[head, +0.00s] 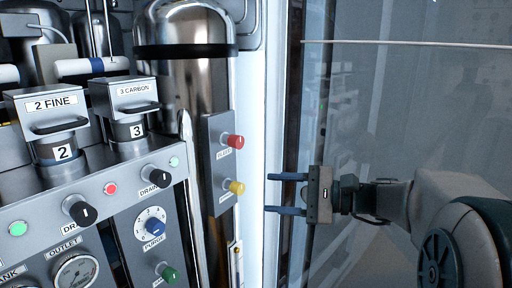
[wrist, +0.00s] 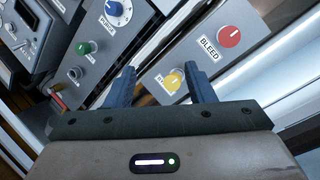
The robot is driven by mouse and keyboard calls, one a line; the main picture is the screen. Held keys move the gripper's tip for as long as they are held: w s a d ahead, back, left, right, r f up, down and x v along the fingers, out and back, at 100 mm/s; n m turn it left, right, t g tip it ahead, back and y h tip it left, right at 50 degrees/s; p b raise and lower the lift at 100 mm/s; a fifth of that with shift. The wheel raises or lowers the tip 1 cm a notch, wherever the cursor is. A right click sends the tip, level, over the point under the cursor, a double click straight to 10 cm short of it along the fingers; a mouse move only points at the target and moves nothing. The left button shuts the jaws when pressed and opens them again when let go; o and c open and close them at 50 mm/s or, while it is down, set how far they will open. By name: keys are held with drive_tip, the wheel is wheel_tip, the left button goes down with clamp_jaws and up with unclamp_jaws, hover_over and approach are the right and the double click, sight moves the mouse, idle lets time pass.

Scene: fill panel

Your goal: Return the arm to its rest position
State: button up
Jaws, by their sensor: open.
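My gripper (head: 288,193) is open and empty in the head view, with two blue fingers pointing left. It hangs in the air right of the panel, in front of a glass surface. My arm reaches in from the lower right. In the wrist view my gripper (wrist: 160,88) shows both fingers spread apart. The yellow knob (wrist: 173,81) appears between the fingers there, and the red BLEED knob (wrist: 229,37) lies just beyond the right finger. In the head view a gap separates the fingertips from the yellow knob (head: 237,187) and the red knob (head: 236,141).
The fill panel (head: 120,185) takes up the left, with black drain knobs (head: 84,213), a blue purge knob (head: 155,226), a green knob (head: 168,273) and an outlet gauge (head: 75,272). Filter canisters labelled 2 FINE (head: 57,103) and 3 CARBON (head: 124,90) stand above. A metal cylinder (head: 190,85) stands behind.

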drive_tip(key=s+f+n+g+h+p, duration=0.45)
drive_tip(key=s+f+h+p, duration=0.2)
drive_tip(key=s+h, duration=0.4)
drive_tip(key=s+d+n+t+h+p, duration=0.2)
drive_tip(key=s+d+n+h+p, duration=0.2)
drive_tip(key=s+d+n+h, duration=0.1)
drive_tip(key=shift+s+d+n+h, duration=0.3)
drive_tip(key=shift+d+n+h, duration=0.35)
drive_tip(key=shift+d+n, duration=0.45)
drive_tip(key=shift+d+t, duration=0.1)
drive_tip(key=shift+t, duration=0.15)
